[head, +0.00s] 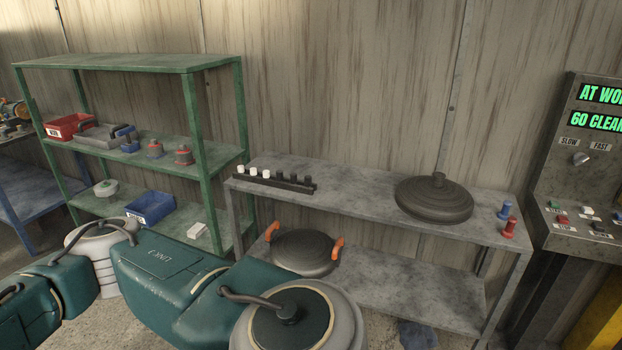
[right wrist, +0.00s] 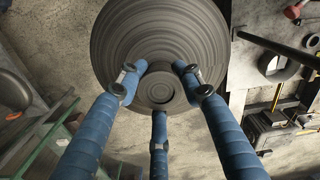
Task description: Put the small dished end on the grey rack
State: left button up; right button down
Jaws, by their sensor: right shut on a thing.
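My right gripper (right wrist: 160,96) shows in the right wrist view with three blue fingers. They are closed around the central boss of a round, ridged grey dished end (right wrist: 160,38). Concrete floor shows around this dished end, so it is clear of any shelf. The grey rack (head: 370,199) stands against the wall in the head view. A dark, ridged dished end with a knob (head: 433,200) lies on its top shelf, right of the middle. Neither gripper shows in the head view, and my left gripper is out of sight.
The rack top also holds a strip of pegs (head: 276,179) and blue and red pieces (head: 509,227). A dark round piece with orange handles (head: 303,252) is on its lower shelf. A green shelf (head: 202,130) stands left, a control panel (head: 590,150) right. The rack top's middle is bare.

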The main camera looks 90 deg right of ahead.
aim_at(355, 190)
jog(key=k+l+z, duration=0.1)
jog(key=l+z, duration=0.75)
jog(key=l, duration=0.2)
jog(key=i+l+z, duration=0.1)
jog(key=l+z, duration=0.3)
jog(key=i+l, duration=0.1)
jog(key=l, duration=0.45)
jog(key=i+l, duration=0.1)
jog(key=l, duration=0.45)
jog(key=l+z, duration=0.1)
jog(key=l, duration=0.45)
jog(key=i, duration=0.1)
